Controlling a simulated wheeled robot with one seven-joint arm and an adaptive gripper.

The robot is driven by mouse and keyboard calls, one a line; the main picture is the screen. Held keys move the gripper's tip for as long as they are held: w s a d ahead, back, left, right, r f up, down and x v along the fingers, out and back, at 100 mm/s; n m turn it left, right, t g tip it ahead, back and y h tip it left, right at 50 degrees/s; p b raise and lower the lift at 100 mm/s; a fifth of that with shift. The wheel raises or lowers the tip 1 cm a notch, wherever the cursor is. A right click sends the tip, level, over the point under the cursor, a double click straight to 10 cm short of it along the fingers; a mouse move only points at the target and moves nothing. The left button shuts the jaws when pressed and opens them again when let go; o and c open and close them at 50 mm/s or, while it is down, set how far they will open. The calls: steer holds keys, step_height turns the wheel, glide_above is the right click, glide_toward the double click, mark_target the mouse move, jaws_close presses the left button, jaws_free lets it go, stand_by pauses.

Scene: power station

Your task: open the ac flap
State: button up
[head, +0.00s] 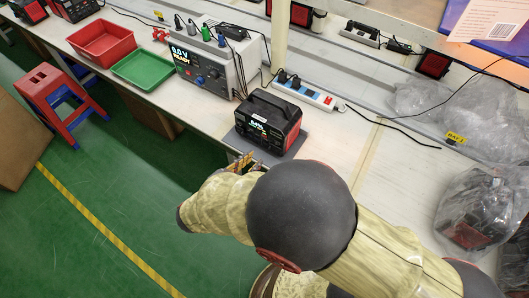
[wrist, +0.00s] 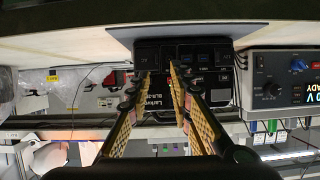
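The black power station (head: 269,122) with a carry handle and a lit display stands on a grey mat (head: 293,151) near the front edge of the bench. In the wrist view, which is upside down, its front (wrist: 216,80) fills the middle. Blue-tinted ports show right of the fingers. My gripper (head: 243,162) is just in front of the station, low by the bench edge. In the wrist view my gripper (wrist: 159,71) has its fingers apart with nothing visible between them. Contact with the front cannot be told.
A grey bench instrument (head: 207,62) stands left of the station. A power strip (head: 306,91) with plugs and a cable lies behind it. Red (head: 102,41) and green (head: 144,68) trays are further left. A bagged item (head: 476,207) lies on the right.

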steer(key=b+x, duration=0.1)
steer(key=x, duration=0.1)
steer(key=b+x, duration=0.1)
steer(key=x, duration=0.1)
steer(key=b+x, duration=0.1)
steer(key=x, duration=0.1)
steer(key=shift+d+f, duration=0.3)
steer(key=shift+d, duration=0.1)
steer(key=shift+w+d+f, duration=0.1)
steer(key=shift+w+d, duration=0.2)
steer(key=shift+w, duration=0.1)
steer(key=c, duration=0.3)
jaws_close()
